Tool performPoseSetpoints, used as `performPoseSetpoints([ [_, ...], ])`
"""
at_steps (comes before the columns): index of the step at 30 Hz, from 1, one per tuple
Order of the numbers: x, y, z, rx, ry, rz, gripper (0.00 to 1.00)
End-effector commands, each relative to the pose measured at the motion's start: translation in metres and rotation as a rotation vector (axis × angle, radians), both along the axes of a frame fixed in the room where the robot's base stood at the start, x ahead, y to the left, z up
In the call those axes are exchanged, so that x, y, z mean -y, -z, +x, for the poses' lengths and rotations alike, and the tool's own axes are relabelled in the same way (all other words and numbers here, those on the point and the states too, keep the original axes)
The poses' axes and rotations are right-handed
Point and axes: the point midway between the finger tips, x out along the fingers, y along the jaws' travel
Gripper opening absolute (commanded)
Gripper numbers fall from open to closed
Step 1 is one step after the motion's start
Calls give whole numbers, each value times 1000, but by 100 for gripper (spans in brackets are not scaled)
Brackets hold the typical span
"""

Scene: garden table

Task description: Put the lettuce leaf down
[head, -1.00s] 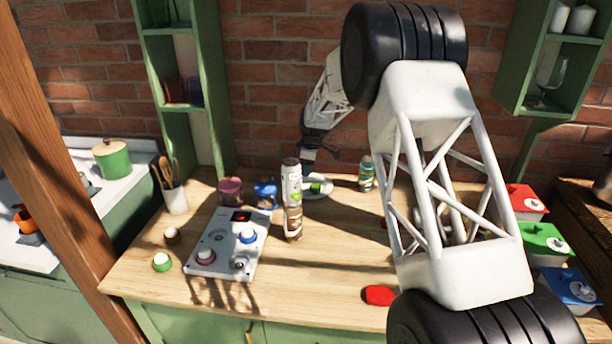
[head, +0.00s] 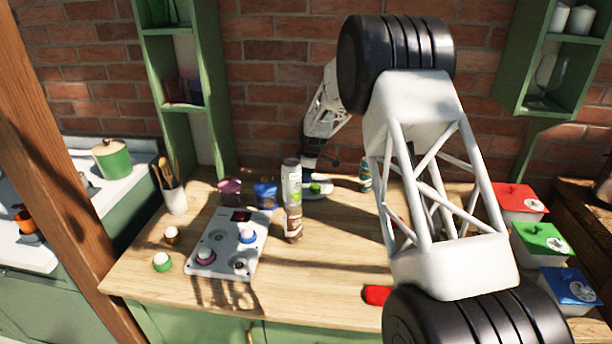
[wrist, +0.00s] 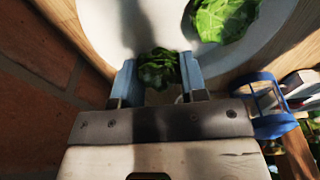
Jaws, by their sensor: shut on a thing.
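My gripper (wrist: 158,82) is shut on a dark green lettuce leaf (wrist: 157,68), which sits between its two blue-grey fingers in the wrist view. The held leaf is over the near part of a white plate (wrist: 115,30); I cannot tell whether it touches the plate. A second, brighter piece of lettuce (wrist: 222,18) lies on the plate at the upper right. In the head view the plate (head: 325,190) is at the back of the table, with green lettuce (head: 315,188) on it. My gripper there is small and partly hidden by the lettuce and a tall bottle.
A tall white-and-brown bottle (head: 292,200) stands in front left of the plate. A blue jar (head: 265,194) and a pink pot (head: 230,191) are further left. A green can (head: 365,176) stands to the right. The brick wall (head: 270,90) is close behind. Open tabletop (head: 325,255) lies in front.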

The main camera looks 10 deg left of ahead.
Motion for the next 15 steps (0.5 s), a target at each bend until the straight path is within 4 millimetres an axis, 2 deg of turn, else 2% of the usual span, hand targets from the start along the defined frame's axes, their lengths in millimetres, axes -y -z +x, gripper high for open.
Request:
performPoseSetpoints([
  [15, 0, 5, 0, 0, 0, 0, 17],
])
